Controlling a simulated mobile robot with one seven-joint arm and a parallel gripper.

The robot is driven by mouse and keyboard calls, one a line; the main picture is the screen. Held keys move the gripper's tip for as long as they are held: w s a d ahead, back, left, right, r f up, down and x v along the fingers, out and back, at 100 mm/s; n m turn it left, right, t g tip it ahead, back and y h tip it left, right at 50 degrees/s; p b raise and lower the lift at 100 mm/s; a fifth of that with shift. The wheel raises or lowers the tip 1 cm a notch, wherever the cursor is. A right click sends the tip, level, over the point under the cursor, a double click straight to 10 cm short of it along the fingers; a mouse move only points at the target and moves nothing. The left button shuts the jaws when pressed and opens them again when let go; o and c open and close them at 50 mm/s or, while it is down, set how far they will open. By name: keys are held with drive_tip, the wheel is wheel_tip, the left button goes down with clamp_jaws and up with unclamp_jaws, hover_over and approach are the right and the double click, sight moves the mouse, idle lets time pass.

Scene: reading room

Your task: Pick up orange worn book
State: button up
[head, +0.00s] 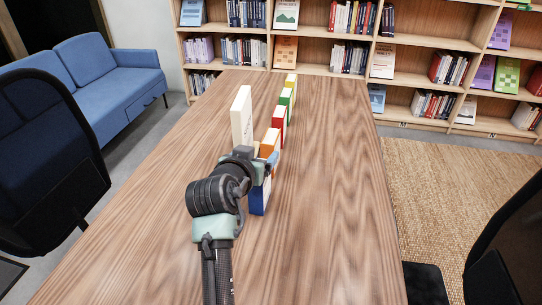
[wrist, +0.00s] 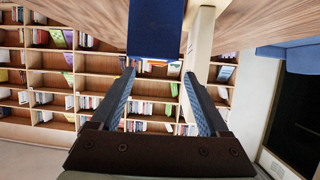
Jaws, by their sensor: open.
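An orange book (head: 270,142) stands upright on the wooden table (head: 325,200) in the head view, in a row of books. My gripper (head: 267,163) is just on the near side of it and hides its lower part. In the wrist view my gripper (wrist: 159,76) is open, with nothing visibly held between its fingers. A blue book (head: 259,197) stands nearest in the row, partly behind my gripper; it also shows at the top of the wrist view (wrist: 155,28). I cannot make out the orange book in the wrist view.
A tall cream book (head: 241,117) stands left of the row. Red (head: 279,122), green (head: 286,98) and yellow (head: 291,82) books stand beyond the orange one. The table's right side is clear. Chairs flank the table; bookshelves (head: 340,72) stand behind.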

sight(267, 147)
drive_tip(key=shift+b+x, duration=1)
drive_tip(key=shift+x, duration=3.05)
drive_tip(key=shift+d, duration=0.15)
clamp_jaws()
